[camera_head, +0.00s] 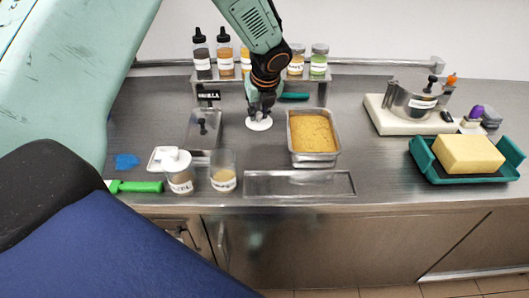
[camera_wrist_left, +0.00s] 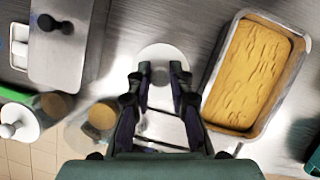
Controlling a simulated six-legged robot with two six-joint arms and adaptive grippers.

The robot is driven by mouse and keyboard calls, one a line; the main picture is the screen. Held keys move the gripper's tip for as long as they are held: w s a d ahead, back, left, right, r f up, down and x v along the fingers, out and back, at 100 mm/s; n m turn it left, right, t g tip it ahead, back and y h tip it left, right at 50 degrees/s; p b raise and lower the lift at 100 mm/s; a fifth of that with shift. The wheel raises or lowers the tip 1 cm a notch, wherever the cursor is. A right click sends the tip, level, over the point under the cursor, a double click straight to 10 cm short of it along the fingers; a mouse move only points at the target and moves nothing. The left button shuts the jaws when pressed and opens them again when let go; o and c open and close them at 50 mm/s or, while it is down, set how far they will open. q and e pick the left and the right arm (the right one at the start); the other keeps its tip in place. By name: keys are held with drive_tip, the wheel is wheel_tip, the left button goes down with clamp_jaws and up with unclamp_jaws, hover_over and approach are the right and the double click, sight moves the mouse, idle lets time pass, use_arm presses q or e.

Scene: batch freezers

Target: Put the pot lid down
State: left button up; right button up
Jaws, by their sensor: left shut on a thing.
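The pot lid (camera_head: 259,124) is a round white disc. It sits below my left gripper (camera_head: 262,108) in the head view, over the counter between the steel pan and the tin of yellow food. My left gripper is shut on it. In the wrist view the lid (camera_wrist_left: 163,54) shows beyond the fingertips (camera_wrist_left: 160,76), which hide its middle. I cannot tell whether its underside touches the counter. An open glass pot (camera_head: 223,172) with pale contents stands at the counter's front. A similar pot (camera_head: 180,174) beside it wears a white lid. My right gripper is not in view.
The yellow-filled steel tin (camera_head: 314,157) is close on the right. A lidded steel pan (camera_head: 204,130) is on the left. A shallow clear-topped tray (camera_head: 299,184) lies in front. A rack of bottles and jars (camera_head: 323,87) stands behind. Bare counter surrounds the lid.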

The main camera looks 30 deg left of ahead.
sight(257, 123)
use_arm(q)
drive_tip(key=shift+w+a+f, duration=0.1)
drive_tip(key=shift+a+f, duration=0.05)
drive_tip(key=shift+f, duration=0.25)
drive_tip(key=f, duration=0.5)
drive_tip(key=shift+a+f, duration=0.1)
drive_tip(key=shift+a, duration=0.25)
drive_tip(key=shift+d+f, duration=0.1)
drive_tip(key=shift+f, duration=0.5)
wheel_tip(257, 123, down, 3)
drive_tip(key=shift+f+b, duration=0.1)
drive_tip(key=shift+b, duration=0.25)
drive_tip(key=shift+f, duration=0.1)
drive_tip(key=o, duration=0.3)
drive_tip(key=shift+f, duration=0.1)
drive_tip(key=o, duration=0.5)
